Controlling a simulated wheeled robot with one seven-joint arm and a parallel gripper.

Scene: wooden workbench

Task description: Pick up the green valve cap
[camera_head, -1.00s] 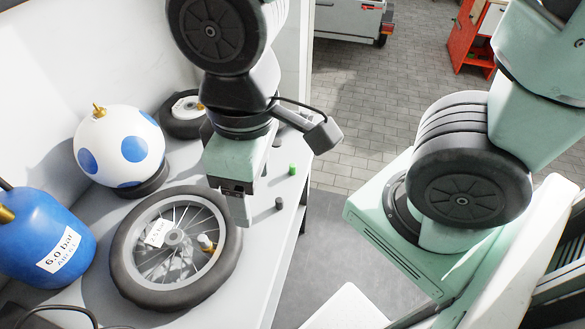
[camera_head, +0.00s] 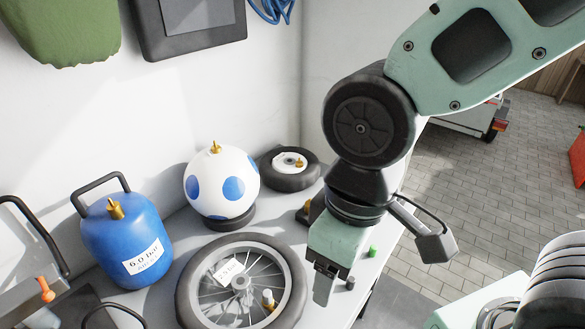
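A small dark cap (camera_head: 350,283) stands just right of my fingertips in the picture.
A spoked wheel (camera_head: 187,291) lies left of my gripper. A blue-spotted white ball (camera_head: 239,171), a blue pressure tank (camera_head: 110,238) and a small wheel (camera_head: 279,180) stand along the wall. The bench's right edge drops to the paved floor (camera_head: 465,180).

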